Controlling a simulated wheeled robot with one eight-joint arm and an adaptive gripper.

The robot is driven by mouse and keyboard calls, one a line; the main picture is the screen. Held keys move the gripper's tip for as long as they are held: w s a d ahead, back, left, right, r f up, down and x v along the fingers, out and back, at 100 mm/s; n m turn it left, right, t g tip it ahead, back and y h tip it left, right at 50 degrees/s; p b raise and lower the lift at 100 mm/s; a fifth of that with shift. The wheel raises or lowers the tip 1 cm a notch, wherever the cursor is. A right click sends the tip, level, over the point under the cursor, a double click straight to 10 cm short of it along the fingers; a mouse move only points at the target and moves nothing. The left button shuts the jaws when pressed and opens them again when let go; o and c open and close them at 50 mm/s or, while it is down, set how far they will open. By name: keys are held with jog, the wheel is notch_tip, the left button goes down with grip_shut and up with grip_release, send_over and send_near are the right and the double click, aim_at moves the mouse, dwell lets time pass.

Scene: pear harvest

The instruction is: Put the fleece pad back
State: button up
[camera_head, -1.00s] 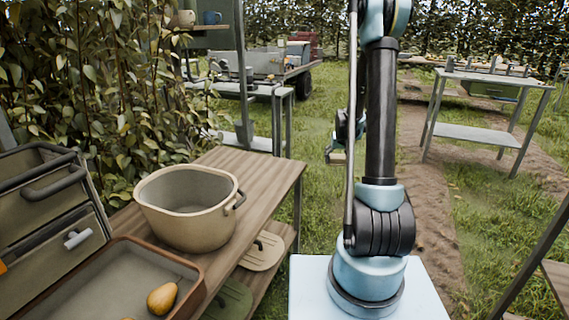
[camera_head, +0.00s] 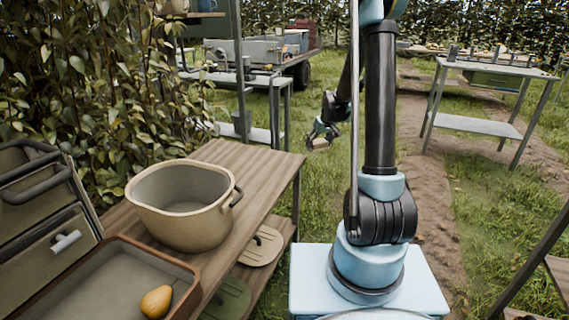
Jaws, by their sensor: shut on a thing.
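My gripper (camera_head: 320,134) is in the middle of the head view, left of my arm's upright column, out over the grass. It is shut on a small pale tan thing (camera_head: 319,143), which looks like the fleece pad. The thing is small in the picture, so its texture cannot be made out. It is held in the air, apart from the wooden bench and the grey tables. No other fleece pad can be made out.
A wooden bench (camera_head: 262,160) at left bears a cream tub (camera_head: 190,226) and a brown-rimmed tray (camera_head: 178,262) with a yellow pear (camera_head: 156,301). Lids lie on its lower shelf. A grey table (camera_head: 497,69) stands back right. Grass lies between.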

aim_at(282, 160)
jog(key=s+a+r+n+g+y, duration=0.1)
jog(key=s+a+r+n, duration=0.2)
jog(key=a+n, duration=0.35)
jog(key=s+a+r+n+g+y, duration=0.1)
jog(key=s+a+r+n, duration=0.15)
jog(key=a, duration=0.65)
jog(key=shift+g+y, duration=0.3)
jog(key=shift+w+f, duration=0.1)
jog(key=shift+f, duration=4.45)
jog(key=o, duration=1)
